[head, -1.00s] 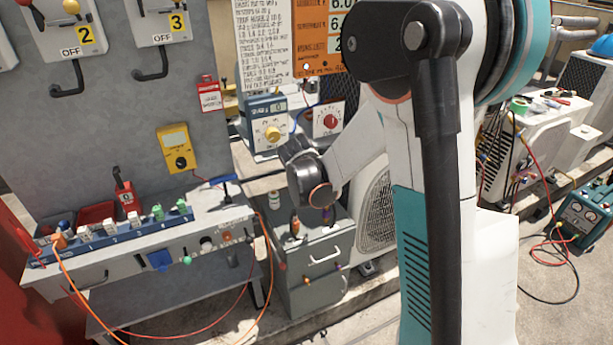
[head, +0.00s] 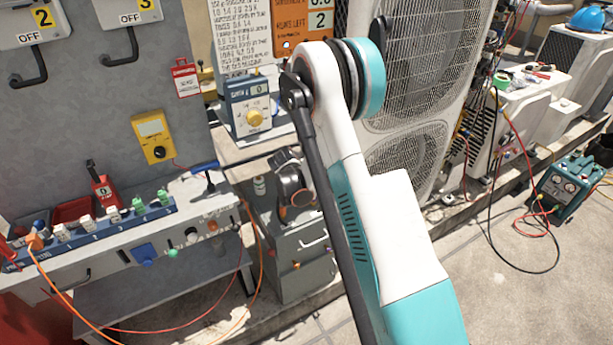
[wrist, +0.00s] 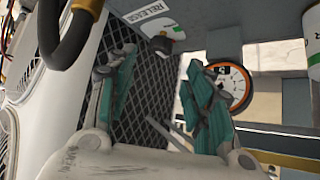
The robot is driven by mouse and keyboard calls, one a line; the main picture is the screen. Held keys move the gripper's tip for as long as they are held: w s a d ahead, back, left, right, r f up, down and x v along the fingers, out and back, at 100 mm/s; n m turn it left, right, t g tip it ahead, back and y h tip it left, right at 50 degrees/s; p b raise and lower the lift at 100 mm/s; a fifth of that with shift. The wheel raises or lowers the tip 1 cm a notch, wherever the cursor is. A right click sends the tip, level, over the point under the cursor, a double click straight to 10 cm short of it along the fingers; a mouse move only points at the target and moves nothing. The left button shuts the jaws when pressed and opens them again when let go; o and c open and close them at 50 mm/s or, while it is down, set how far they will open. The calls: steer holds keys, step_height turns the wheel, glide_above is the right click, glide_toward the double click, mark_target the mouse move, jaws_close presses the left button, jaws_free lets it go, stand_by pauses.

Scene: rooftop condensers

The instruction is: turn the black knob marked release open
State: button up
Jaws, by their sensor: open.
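In the wrist view, a white label reading RELEASE (wrist: 147,15) is on a grey surface at the top. Just below it is a small dark part with a pale, green-marked face (wrist: 164,36), apparently the release knob; how it is turned cannot be told. My gripper (wrist: 163,88) has two teal-padded fingers spread apart with nothing between them. The knob lies beyond the fingertips, toward the top of the picture, not touched. In the head view my arm's end hangs over the small grey cabinet, and its fingers cannot be made out; the knob is not recognisable there.
In the wrist view, an orange-rimmed gauge (wrist: 229,84) is behind the right finger and dark mesh is behind the gap. In the head view, the workbench (head: 205,255) is left of the grey cabinet (head: 308,268), and a large fan unit (head: 415,70) is behind my arm.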

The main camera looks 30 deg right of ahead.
steer(key=b+x, duration=0.2)
steer(key=x, duration=0.6)
steer(key=c, duration=1)
